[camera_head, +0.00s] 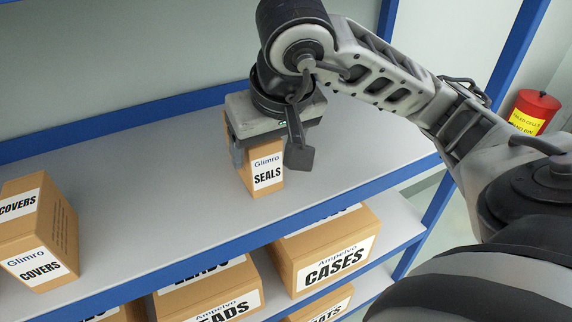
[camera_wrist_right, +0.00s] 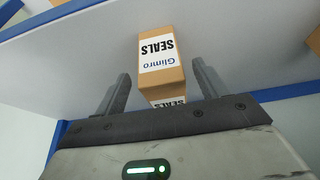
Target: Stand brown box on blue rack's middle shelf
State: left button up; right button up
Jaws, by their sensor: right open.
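A brown box labelled "Glimro SEALS" (camera_head: 262,172) stands upright on a grey shelf (camera_head: 160,165) of the blue rack (camera_head: 215,243). My right gripper (camera_head: 270,152) is at the box from above, with a finger on each side of it. In the right wrist view the box (camera_wrist_right: 161,62) shows between the two open fingers (camera_wrist_right: 160,92), with a gap on both sides. The gripper hides the top of the box in the head view. My left gripper is in neither view.
A brown "COVERS" box (camera_head: 40,235) stands at the left on the same shelf. Larger boxes, one marked "CASES" (camera_head: 325,255), fill the shelf below. A red bin (camera_head: 533,110) stands beyond the rack at the right. The shelf between the two Glimro boxes is clear.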

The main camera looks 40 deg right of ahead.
jog(key=shift+s+a+f+b, duration=0.1)
jog(key=shift+s+b, duration=0.2)
jog(key=shift+s, duration=0.15)
jog(key=shift+s+a+f+b, duration=0.1)
jog(key=shift+s+b, duration=0.15)
jog(key=shift+s, duration=0.15)
pick_arm(q)
jog(key=b, duration=0.2)
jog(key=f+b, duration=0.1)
jog(key=b, duration=0.1)
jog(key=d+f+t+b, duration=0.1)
jog(key=b, duration=0.1)
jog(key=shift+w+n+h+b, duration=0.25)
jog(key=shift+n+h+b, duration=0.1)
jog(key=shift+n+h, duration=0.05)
pick_arm(e)
jog(key=s, duration=0.3)
jog(key=s+a, duration=0.1)
jog(key=shift+s+r, duration=0.15)
jog(key=shift+r, duration=0.1)
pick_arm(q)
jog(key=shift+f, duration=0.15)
